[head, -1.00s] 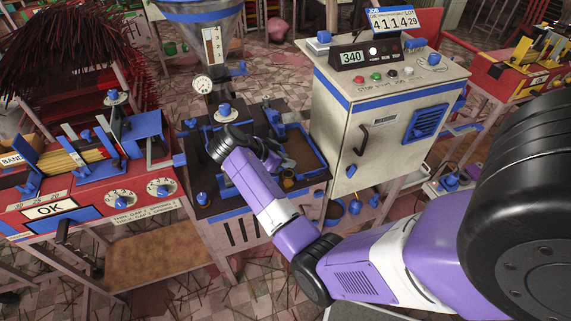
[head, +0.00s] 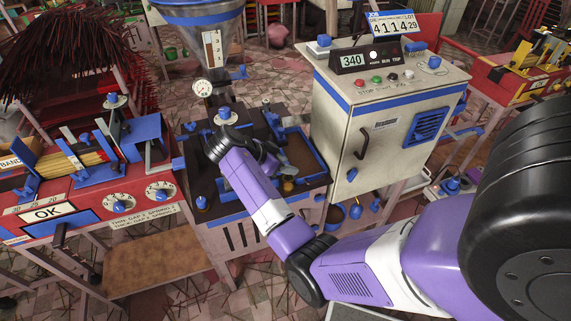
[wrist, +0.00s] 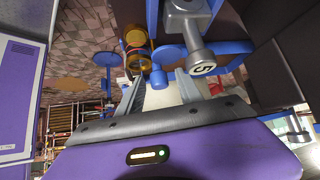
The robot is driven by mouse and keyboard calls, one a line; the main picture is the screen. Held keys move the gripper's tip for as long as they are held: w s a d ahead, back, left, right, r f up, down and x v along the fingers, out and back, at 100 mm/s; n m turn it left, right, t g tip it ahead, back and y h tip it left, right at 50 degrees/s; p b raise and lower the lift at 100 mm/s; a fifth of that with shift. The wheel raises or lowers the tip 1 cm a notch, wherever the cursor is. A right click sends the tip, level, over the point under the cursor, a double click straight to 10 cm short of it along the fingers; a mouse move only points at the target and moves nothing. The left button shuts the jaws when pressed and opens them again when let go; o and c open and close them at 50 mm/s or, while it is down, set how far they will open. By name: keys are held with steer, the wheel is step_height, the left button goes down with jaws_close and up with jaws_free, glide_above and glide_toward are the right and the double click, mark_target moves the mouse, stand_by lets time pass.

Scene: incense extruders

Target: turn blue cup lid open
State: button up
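My gripper (wrist: 160,92) shows in the wrist view with its two grey fingers apart and nothing clearly held between them. A round blue disc (wrist: 170,54), which looks like the cup lid, lies just beyond the fingertips. An amber cup-like part (wrist: 137,38) stands beside the disc on its left. A small blue knob (wrist: 158,78) shows near the fingers; I cannot tell whether they touch it. In the head view my gripper (head: 270,165) is low over the dark machine top, mostly hidden by my wrist. A small brassy cup (head: 288,186) shows just beside it.
The dark machine (head: 205,212) has blue rails and knobs around my gripper. A grey control cabinet (head: 385,125) stands close on the right. A red machine (head: 90,200) with dials stands left. A grey post (wrist: 200,50) rises close to the fingers.

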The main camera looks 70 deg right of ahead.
steer(key=v, duration=0.7)
steer(key=shift+w+a+r+b, duration=0.15)
steer(key=shift+a+r+b, duration=0.05)
steer(key=shift+r+b, duration=0.15)
stand_by(0.4)
